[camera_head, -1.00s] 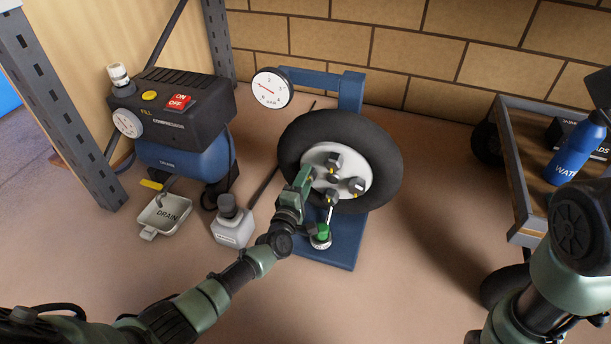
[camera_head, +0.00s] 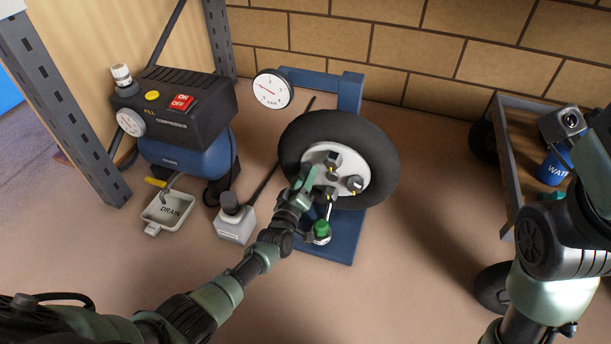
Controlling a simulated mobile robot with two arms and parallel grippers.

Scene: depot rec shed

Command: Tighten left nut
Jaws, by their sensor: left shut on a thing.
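A wheel with a black tyre (camera_head: 375,150) and a pale hub (camera_head: 352,163) is mounted on a blue stand (camera_head: 345,245). Dark nuts stick out of the hub: a top nut (camera_head: 332,160), a right nut (camera_head: 354,183) and a lower nut (camera_head: 327,193). My left gripper (camera_head: 309,180) is at the left side of the hub, shut on the left nut, which its fingers hide. My right arm is at the right edge; its gripper (camera_head: 564,122) is near the cart, and its jaws do not show clearly.
A green-capped valve (camera_head: 321,230) is low on the stand. A cart (camera_head: 508,165) with a blue water bottle (camera_head: 552,170) stands right.

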